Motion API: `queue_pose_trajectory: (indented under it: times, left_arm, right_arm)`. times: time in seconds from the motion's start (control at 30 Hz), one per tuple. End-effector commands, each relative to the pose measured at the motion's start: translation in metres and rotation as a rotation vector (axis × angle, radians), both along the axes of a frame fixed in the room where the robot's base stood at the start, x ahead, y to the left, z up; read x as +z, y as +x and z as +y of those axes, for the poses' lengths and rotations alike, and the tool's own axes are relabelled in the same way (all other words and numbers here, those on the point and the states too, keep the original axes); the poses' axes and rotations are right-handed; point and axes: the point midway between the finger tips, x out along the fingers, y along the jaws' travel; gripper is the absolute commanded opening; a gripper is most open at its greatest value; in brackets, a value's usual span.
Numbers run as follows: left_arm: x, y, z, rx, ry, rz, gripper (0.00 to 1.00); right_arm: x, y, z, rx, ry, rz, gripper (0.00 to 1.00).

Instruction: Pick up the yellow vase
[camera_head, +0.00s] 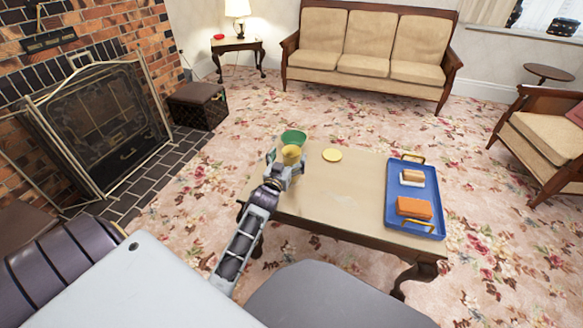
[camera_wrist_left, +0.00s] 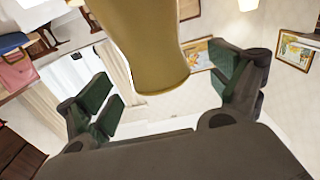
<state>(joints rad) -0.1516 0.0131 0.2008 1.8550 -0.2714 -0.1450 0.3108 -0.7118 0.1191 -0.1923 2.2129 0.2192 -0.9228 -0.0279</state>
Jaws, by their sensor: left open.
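The yellow vase (camera_head: 291,154) is at the left end of the coffee table (camera_head: 310,198) in the head view. My left gripper (camera_head: 284,165) is right at the vase and hides its lower part. In the left wrist view the vase (camera_wrist_left: 147,45) fills the upper middle, between the two spread fingers of my left gripper (camera_wrist_left: 168,85). Gaps show between the vase and both fingers, so the gripper is open. My right gripper is not in view.
A green bowl (camera_head: 294,138) is just behind the vase, and a yellow disc (camera_head: 332,155) lies to its right. A blue tray (camera_head: 398,222) holding an orange block (camera_head: 414,208) and smaller items is at the table's right. The table's middle is clear.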

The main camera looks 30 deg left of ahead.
Motion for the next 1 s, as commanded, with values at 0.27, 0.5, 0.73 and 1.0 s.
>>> queue_pose_trajectory:
  times: [0.27,0.5,0.73,1.0]
  left_arm:
    - [0.001,0.023,0.004,0.000,0.000,-0.001,0.92]
    - [0.001,0.030,0.006,0.000,0.000,0.001,0.92]
    - [0.002,0.030,0.006,0.000,-0.001,0.001,0.92]
    - [0.002,0.030,0.006,0.000,-0.001,0.000,0.84]
  right_arm:
    - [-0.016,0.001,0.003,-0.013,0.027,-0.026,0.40]
    - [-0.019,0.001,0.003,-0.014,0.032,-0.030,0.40]
    - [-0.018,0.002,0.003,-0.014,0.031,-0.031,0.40]
    - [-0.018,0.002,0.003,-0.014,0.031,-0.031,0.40]
